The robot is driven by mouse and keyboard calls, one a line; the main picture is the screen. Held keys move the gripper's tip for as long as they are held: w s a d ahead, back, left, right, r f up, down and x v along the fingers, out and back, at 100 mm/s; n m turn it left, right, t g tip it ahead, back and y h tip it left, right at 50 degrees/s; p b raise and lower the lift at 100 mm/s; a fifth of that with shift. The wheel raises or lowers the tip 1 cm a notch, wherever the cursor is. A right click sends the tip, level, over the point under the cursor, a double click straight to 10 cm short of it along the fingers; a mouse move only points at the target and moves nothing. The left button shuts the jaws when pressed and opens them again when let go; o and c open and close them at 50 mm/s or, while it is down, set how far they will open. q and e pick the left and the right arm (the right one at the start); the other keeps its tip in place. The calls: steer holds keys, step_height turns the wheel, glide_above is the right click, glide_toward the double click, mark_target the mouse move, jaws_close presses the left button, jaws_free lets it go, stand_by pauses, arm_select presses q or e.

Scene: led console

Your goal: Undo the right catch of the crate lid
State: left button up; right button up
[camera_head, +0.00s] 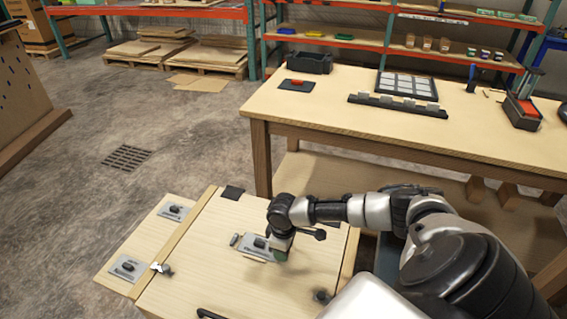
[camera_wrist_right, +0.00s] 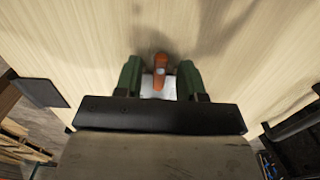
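The crate lid (camera_head: 205,275), a pale wooden panel, lies at the bottom of the head view. My right gripper (camera_head: 281,250) is low over it, beside a small grey metal plate (camera_head: 254,241). In the right wrist view, the green fingers of my right gripper (camera_wrist_right: 160,80) are apart, one on each side of an orange lever (camera_wrist_right: 159,69) on a pale plate. Small gaps show between lever and fingers. In the head view the gripper hides this lever; I cannot tell for certain that it is the right catch. My left gripper is not in view.
Left of the lid, a board carries two metal plates with dark knobs (camera_head: 172,210) (camera_head: 128,267). A dark handle (camera_head: 210,314) is at the lid's near edge, a dark knob (camera_head: 322,295) at its right. A workbench (camera_head: 350,105) stands behind.

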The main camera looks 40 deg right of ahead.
steer(key=shift+c, duration=1.2)
jaws_close()
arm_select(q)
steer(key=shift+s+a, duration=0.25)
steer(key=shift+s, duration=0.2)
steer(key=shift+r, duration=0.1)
